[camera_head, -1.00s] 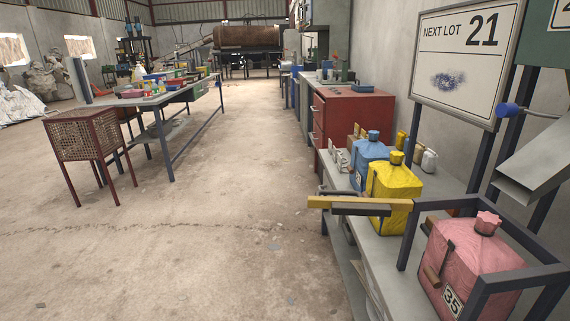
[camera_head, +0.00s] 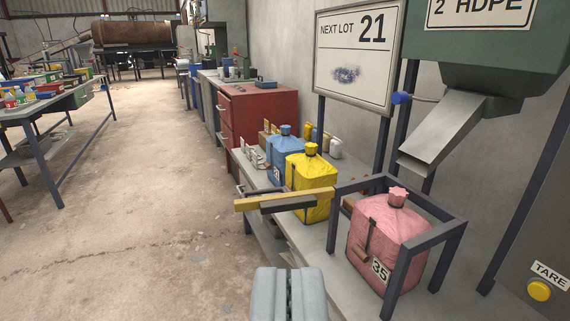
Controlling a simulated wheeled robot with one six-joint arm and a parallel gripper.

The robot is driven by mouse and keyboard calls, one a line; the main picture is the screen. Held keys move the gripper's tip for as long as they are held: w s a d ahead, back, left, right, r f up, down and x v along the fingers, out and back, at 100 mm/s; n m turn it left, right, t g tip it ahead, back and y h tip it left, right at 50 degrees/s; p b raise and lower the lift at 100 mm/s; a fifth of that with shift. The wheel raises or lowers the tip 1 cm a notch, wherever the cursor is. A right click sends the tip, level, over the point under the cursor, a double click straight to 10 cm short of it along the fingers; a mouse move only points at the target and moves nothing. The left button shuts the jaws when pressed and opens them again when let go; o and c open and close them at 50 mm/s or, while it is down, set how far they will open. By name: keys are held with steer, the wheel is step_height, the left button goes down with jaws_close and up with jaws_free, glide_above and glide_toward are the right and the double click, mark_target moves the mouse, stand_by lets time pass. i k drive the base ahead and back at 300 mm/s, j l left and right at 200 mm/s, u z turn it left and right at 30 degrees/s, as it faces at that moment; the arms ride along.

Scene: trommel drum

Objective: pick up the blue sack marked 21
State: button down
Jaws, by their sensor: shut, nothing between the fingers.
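The blue sack (camera_head: 279,152) stands on the grey bench on the right, behind the yellow sack (camera_head: 312,175). The yellow sack hides part of it. A pale tag shows low on its front, but I cannot read the full number. My gripper (camera_head: 288,280) shows at the bottom middle, shut and empty, well in front of the sacks and apart from them. The board (camera_head: 352,60) on the wall reads NEXT LOT 21.
A pink sack (camera_head: 386,240) marked 35 stands inside a dark frame (camera_head: 440,212). A yellow and dark bar (camera_head: 262,202) juts out from the bench before the yellow sack. A metal chute (camera_head: 444,132) hangs above. Open floor (camera_head: 130,230) lies to the left.

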mark_target(284, 144)
steer(key=i+j+z, duration=0.3)
steer(key=i+j, duration=0.3)
steer(key=i+j+z, duration=0.1)
steer(key=i+j, duration=0.25)
steer(key=i+j+z, duration=0.15)
steer(key=i+j, duration=0.2)
steer(key=i+j+z, duration=0.15)
steer(key=i+j, duration=0.2)
steer(key=i+j+z, duration=0.15)
steer(key=j, duration=0.35)
steer(key=i+j+z, duration=0.15)
steer(key=i+j, duration=0.2)
steer(key=j, duration=0.15)
